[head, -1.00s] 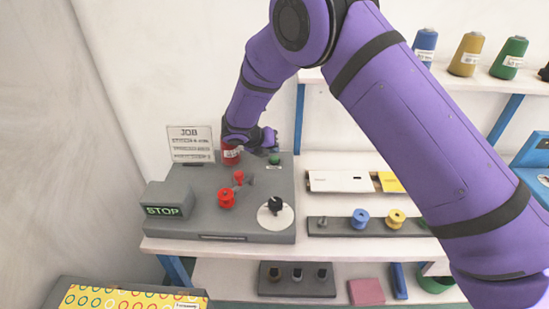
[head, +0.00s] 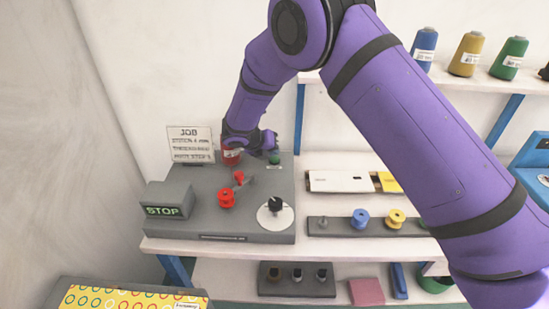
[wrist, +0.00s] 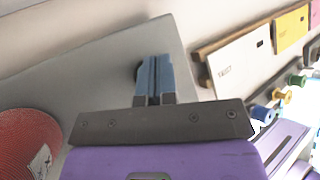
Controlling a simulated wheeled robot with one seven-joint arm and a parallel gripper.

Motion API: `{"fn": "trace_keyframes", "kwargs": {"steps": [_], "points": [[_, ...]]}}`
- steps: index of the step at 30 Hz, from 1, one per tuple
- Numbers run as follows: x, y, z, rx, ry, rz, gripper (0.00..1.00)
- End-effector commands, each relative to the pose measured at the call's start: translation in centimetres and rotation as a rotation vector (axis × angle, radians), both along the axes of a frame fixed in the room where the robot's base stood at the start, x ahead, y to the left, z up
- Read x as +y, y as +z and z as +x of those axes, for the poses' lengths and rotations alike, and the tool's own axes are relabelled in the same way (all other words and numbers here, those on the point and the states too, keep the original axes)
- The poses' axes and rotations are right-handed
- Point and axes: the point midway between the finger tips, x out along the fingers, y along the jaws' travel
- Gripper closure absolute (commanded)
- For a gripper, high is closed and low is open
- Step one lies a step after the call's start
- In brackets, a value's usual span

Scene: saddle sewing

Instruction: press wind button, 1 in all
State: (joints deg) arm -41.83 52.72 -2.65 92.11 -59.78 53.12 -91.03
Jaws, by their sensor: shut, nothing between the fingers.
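The green button (head: 274,158) sits at the back right of the grey machine base (head: 205,212), with a small label in front of it. My gripper (head: 272,150) points down right over the button, in line with it. I cannot tell from the head view whether the tips touch it. In the wrist view the blue fingers (wrist: 155,62) are shut together, with nothing between them, against the grey top. A dark round edge (wrist: 139,72) shows just left of the fingertips; the rest is hidden behind them.
A red thread cone (head: 231,156) stands close left of my gripper; it also shows in the wrist view (wrist: 28,145). A red bobbin (head: 226,198), a black dial (head: 276,205) and a STOP display (head: 166,211) are farther forward. A bobbin rail (head: 340,225) lies to the right.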

Motion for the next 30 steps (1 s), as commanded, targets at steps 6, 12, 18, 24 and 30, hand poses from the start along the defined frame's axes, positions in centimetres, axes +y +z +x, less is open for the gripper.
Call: {"fn": "trace_keyframes", "kwargs": {"steps": [6,12,18,24,30], "points": [[0.0,0.01,0.01,0.0,0.0,0.0,1.0],[0.01,-0.09,0.0,0.0,0.0,0.0,1.0],[0.0,-0.29,0.01,0.0,0.0,0.0,1.0],[0.01,-0.49,0.01,0.0,0.0,0.0,1.0],[0.0,-0.71,0.0,0.0,0.0,0.0,1.0]]}}
